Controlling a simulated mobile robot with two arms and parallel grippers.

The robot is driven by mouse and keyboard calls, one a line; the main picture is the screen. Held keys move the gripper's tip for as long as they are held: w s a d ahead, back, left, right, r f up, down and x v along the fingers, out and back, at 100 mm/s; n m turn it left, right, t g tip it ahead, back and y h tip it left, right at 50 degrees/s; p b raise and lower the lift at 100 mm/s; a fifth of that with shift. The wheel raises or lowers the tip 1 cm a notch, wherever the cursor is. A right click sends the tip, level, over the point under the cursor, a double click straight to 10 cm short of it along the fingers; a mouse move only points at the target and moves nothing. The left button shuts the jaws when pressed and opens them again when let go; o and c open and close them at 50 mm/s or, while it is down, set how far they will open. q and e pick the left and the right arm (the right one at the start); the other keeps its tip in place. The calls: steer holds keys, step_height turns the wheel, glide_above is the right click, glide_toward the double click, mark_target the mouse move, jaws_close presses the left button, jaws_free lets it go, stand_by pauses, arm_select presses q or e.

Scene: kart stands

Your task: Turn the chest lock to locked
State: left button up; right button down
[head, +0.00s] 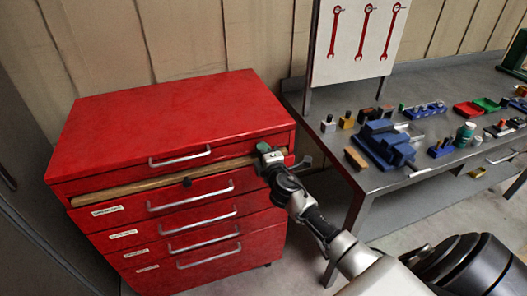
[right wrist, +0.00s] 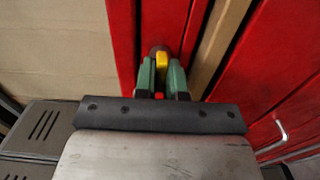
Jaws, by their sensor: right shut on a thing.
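The red tool chest (head: 165,115) stands at the left in the head view, with its drawers closed. My right gripper (head: 272,156) is at the upper right corner of the chest's front, at the end of a wooden strip. In the right wrist view my right gripper's green fingers (right wrist: 162,78) are shut on the yellow lock knob (right wrist: 161,61), which sits on a dark round base against the red metal. My gripper hides the lock in the head view, and I cannot tell its exact turn. My left gripper is not in view.
The wooden strip (head: 130,189) crosses the chest front, with a small black knob (head: 187,182) on it. A grey workbench (head: 400,180) with a blue vise (head: 385,143) and several small items stands to the right. Floor shows between chest and bench.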

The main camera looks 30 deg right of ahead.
stand_by(0.4)
steer(key=c, duration=1.2)
jaws_free()
steer(key=shift+s, duration=0.1)
steer(key=b+v, duration=0.1)
steer(key=v, duration=0.9)
steer(key=shift+s, duration=0.3)
steer(key=shift+a, duration=0.15)
